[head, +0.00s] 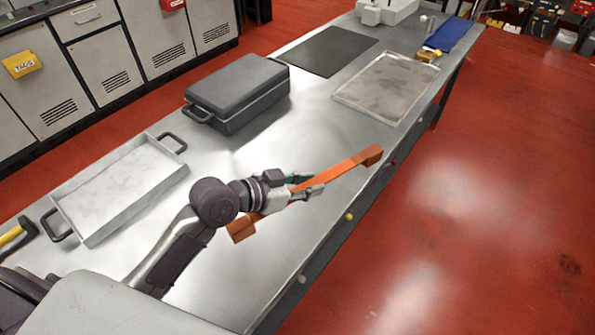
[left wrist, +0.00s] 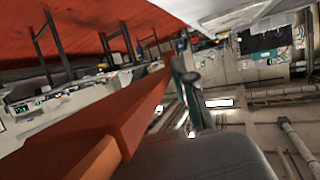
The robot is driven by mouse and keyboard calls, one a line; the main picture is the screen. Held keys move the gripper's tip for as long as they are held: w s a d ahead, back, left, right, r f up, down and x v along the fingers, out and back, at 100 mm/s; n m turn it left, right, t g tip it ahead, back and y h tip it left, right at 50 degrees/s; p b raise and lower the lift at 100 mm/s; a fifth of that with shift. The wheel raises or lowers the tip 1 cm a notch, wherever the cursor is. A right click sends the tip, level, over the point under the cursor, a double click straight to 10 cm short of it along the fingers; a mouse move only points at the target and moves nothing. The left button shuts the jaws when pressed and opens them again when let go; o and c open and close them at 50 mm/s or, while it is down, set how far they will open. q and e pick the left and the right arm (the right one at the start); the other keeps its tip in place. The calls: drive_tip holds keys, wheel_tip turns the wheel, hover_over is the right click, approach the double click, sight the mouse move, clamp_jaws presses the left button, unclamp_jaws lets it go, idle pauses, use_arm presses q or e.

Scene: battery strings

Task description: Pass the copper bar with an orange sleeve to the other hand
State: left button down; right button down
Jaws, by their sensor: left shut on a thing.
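The copper bar with an orange sleeve (head: 340,173) shows in the head view, running from lower left to upper right over the front part of the bench. My left gripper (head: 308,187) is shut on the bar near its middle. The bar's ends look stepped, and part of its near half is hidden behind the gripper and wrist. In the left wrist view the orange bar (left wrist: 130,115) fills the middle, close to the camera, beside the dark finger (left wrist: 188,95). My right gripper is in neither view.
A blue cloth (head: 447,37) lies at the far end. The bench's front right area is clear.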

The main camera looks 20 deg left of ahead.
use_arm(q)
drive_tip(key=shift+d+r, duration=0.3)
drive_tip(key=shift+r, duration=0.05)
drive_tip(key=shift+d+r, duration=0.1)
